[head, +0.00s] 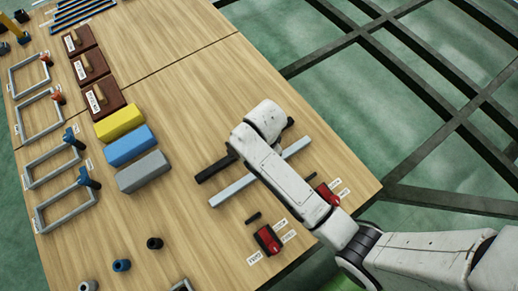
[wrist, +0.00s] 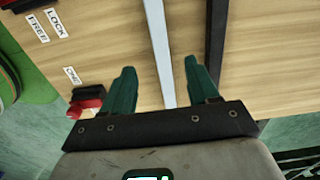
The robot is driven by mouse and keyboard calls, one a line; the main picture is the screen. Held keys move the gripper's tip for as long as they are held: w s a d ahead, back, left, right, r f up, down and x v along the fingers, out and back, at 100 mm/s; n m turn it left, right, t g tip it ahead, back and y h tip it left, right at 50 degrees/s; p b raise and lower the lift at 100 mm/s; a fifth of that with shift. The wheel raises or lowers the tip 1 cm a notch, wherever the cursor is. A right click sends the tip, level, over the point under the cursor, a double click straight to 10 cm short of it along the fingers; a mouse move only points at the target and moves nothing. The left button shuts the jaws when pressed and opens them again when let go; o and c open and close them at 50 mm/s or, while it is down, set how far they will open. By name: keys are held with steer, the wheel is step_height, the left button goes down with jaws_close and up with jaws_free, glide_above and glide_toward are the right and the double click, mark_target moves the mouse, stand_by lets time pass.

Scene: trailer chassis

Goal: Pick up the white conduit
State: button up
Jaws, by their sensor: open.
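The white conduit (head: 232,188) is a long, pale straight bar lying on the wooden table, partly hidden under my arm in the head view. In the wrist view the white conduit (wrist: 157,40) runs up the picture between my two green fingers. My gripper (wrist: 158,66) is open, with one finger on each side of the conduit and a visible gap to each. I cannot tell its height above the conduit. In the head view my arm hides the fingers.
A black bar (head: 214,169) lies parallel beside the conduit; in the wrist view the black bar (wrist: 215,40) passes close to the right finger. Red clamp-like devices (head: 267,240) with labels stand near the table edge. Yellow, blue and grey blocks (head: 130,147) lie to the left.

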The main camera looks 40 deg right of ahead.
step_height(320, 180, down, 5)
steer(key=shift+w+f+b, duration=0.1)
steer(key=shift+f+b, duration=0.1)
steer(key=shift+b, duration=0.6)
steer(key=shift+a+f+b, duration=0.2)
steer(key=shift+f+b, duration=0.75)
steer(key=shift+f, duration=1.75)
jaws_close()
